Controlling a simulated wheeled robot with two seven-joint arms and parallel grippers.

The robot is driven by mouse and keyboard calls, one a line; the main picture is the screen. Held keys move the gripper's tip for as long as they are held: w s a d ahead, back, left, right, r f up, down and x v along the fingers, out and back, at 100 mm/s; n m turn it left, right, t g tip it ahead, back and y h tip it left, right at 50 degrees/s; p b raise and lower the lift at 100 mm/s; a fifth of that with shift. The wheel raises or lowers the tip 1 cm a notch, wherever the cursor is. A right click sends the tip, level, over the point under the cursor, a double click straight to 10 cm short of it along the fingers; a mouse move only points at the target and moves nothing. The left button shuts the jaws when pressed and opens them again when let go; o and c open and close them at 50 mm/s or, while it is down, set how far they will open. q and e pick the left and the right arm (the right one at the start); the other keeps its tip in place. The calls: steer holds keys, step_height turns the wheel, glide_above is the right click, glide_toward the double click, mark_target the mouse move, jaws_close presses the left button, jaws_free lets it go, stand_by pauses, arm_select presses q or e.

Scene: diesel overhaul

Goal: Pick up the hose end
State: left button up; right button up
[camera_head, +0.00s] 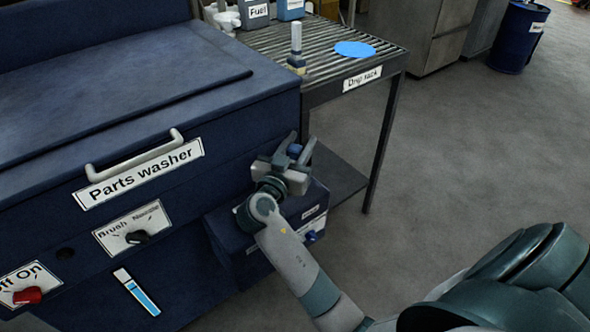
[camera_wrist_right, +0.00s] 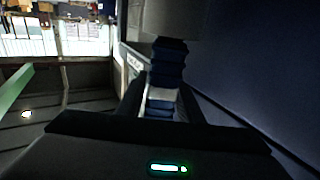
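My right gripper (camera_head: 299,143) is at the right end of the parts washer, pointing away from me. Its two fingers stand apart, with a small blue piece (camera_head: 295,150) between them. In the right wrist view a ribbed blue piece with a pale band (camera_wrist_right: 166,75) runs between the dark fingers (camera_wrist_right: 160,98); its upper end meets a grey block. This may be the hose end, but I cannot be sure. Contact with the fingers cannot be made out. My left gripper is not in view.
The blue parts washer (camera_head: 120,200) fills the left. The drip rack (camera_head: 375,60) stands behind my gripper, holding a blue disc (camera_head: 354,49) and a small upright bottle (camera_head: 297,45). A blue box (camera_head: 225,235) is below my gripper. Open floor lies to the right.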

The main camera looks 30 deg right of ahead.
jaws_close()
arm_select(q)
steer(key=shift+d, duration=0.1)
arm_select(e)
steer(key=shift+r, duration=0.1)
